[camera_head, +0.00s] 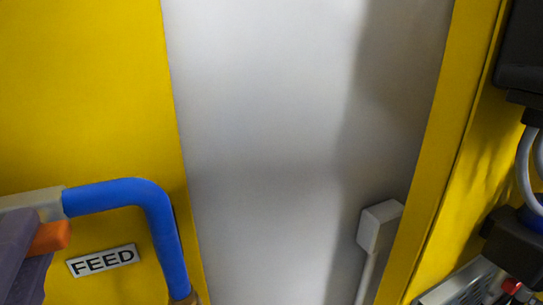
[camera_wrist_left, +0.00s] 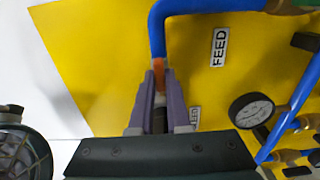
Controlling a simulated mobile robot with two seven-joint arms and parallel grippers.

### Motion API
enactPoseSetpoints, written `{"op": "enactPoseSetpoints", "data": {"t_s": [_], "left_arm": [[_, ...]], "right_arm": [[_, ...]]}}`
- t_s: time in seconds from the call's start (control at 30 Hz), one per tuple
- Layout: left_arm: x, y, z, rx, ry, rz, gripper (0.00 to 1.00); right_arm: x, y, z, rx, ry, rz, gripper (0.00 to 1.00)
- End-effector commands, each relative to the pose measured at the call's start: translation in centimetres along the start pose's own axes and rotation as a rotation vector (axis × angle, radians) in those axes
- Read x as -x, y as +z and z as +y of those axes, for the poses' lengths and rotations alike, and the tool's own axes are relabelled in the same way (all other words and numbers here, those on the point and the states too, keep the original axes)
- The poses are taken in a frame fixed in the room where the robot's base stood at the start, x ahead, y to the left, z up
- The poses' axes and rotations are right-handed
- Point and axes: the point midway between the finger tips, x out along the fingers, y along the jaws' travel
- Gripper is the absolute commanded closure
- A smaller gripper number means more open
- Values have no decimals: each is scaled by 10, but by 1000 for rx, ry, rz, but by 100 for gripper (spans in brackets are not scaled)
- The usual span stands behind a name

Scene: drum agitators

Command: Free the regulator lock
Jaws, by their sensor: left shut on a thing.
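My left gripper (camera_wrist_left: 158,78) has purple fingers, shut on a small orange piece (camera_wrist_left: 158,66) beside the blue pipe (camera_wrist_left: 156,30) in the left wrist view. In the head view the left gripper (camera_head: 22,250) is at the lower left edge, partly cut off. The orange piece (camera_head: 50,237) shows by its fingers, just below the blue pipe (camera_head: 150,195). I cannot tell whether the orange piece is the regulator lock. No right gripper can be made out.
A FEED label (camera_head: 102,260) is on the yellow panel. A round gauge (camera_wrist_left: 252,110) and more blue piping stand at the right in the left wrist view. A pale box on a post (camera_head: 380,226) stands before the grey surface (camera_head: 270,120). Dark fittings with hoses are at far right.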

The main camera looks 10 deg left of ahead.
Motion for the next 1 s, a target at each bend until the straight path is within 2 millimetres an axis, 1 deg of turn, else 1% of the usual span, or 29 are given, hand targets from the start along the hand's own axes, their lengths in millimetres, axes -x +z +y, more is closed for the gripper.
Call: {"op": "enactPoseSetpoints", "data": {"t_s": [0.47,0.5,0.73,1.0], "left_arm": [[0,0,0,16,0,1,100],[0,0,0,16,0,1,82],[0,0,0,14,0,1,56],[0,0,0,13,0,0,55]], "right_arm": [[0,0,0,0,0,0,50],[0,0,0,0,0,0,50],[0,0,0,0,0,0,50],[0,0,0,0,0,0,50]]}}
